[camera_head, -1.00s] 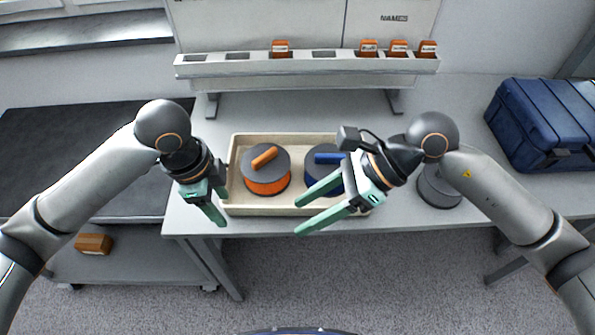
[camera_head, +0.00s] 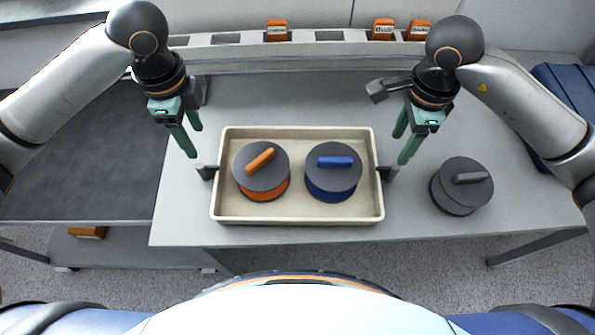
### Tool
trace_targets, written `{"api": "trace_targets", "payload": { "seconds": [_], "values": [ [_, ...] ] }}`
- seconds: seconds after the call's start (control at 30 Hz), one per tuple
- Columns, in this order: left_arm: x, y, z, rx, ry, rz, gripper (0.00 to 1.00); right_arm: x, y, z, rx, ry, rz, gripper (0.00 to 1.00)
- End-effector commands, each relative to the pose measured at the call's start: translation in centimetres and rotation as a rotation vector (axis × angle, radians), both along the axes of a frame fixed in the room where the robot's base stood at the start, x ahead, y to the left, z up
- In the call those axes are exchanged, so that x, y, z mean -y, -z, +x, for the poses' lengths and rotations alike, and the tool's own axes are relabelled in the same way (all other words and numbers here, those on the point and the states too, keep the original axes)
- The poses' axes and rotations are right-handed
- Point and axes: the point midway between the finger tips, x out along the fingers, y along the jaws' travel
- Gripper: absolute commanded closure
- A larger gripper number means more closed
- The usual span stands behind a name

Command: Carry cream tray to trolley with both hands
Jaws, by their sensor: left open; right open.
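The cream tray (camera_head: 297,212) lies on the grey table. In it stand an orange round piece (camera_head: 262,170) with a grey top and orange handle, and a blue one (camera_head: 333,172) with a blue handle. A dark handle sticks out at each short side, the left handle (camera_head: 207,172) and the right handle (camera_head: 386,173). My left gripper (camera_head: 192,142) is open and empty, above and behind the left handle. My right gripper (camera_head: 402,149) is open and empty, above and behind the right handle. The trolley (camera_head: 80,160) with a dark top stands left of the table.
A grey round piece (camera_head: 461,186) stands on the table (camera_head: 300,100) right of the tray. A rack (camera_head: 250,58) with several orange blocks runs along the back. A blue case (camera_head: 563,90) sits at the far right. An orange block (camera_head: 87,232) lies on the trolley's lower shelf.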

Motion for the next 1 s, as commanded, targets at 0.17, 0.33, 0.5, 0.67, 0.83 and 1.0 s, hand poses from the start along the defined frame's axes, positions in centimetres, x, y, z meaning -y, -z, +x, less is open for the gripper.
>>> {"api": "trace_targets", "payload": {
  "seconds": [0.17, 0.33, 0.5, 0.67, 0.83, 1.0],
  "values": [
    [0.0, 1.4, -0.1, -0.004, -0.001, 0.0, 0.41, 0.0, 1.4, -0.1, -0.004, 0.001, 0.001, 0.41],
    [0.0, 4.3, -0.1, -0.006, -0.002, 0.0, 0.41, 0.0, 4.4, -0.2, -0.007, 0.001, 0.001, 0.41],
    [0.0, 7.7, -0.1, -0.006, -0.002, 0.001, 0.41, 0.0, 7.7, -0.1, -0.006, 0.002, 0.001, 0.41],
    [0.0, 10.3, -0.1, -0.003, 0.0, 0.001, 0.41, 0.0, 10.3, -0.1, -0.005, 0.001, 0.001, 0.41],
    [0.0, 12.0, 0.0, -0.002, -0.001, 0.0, 0.41, 0.0, 12.0, -0.1, -0.002, 0.0, 0.002, 0.41],
    [0.0, 12.5, 0.0, 0.0, 0.0, 0.0, 0.41, 0.0, 12.5, 0.0, -0.001, 0.0, 0.001, 0.41]
  ]
}}
